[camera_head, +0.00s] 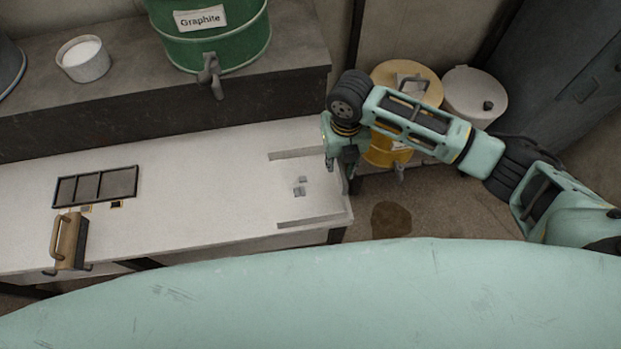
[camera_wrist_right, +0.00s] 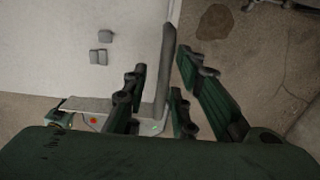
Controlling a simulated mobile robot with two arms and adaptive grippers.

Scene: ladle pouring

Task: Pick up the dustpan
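I see nothing that I can clearly name as the dustpan. Low grey walls (camera_head: 310,220) flank the right end of the white bench, with small grey blocks (camera_head: 301,191) between them. A tan object with a bar handle (camera_head: 70,241) sits at the bench's front edge at left. My right gripper (camera_head: 340,155) points down over the bench's right end. In the right wrist view its fingers (camera_wrist_right: 165,95) are apart, with a dark grey upright edge (camera_wrist_right: 167,60) showing between them. I cannot tell whether they touch it. My left gripper is out of view.
A dark gridded panel (camera_head: 97,187) lies on the white bench (camera_head: 200,200). Behind stand a green "Graphite" drum (camera_head: 215,45) and a white cup (camera_head: 83,60) on a dark ledge. A yellow drum (camera_head: 385,150) and a white drum (camera_head: 474,92) stand right. The bench middle is clear.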

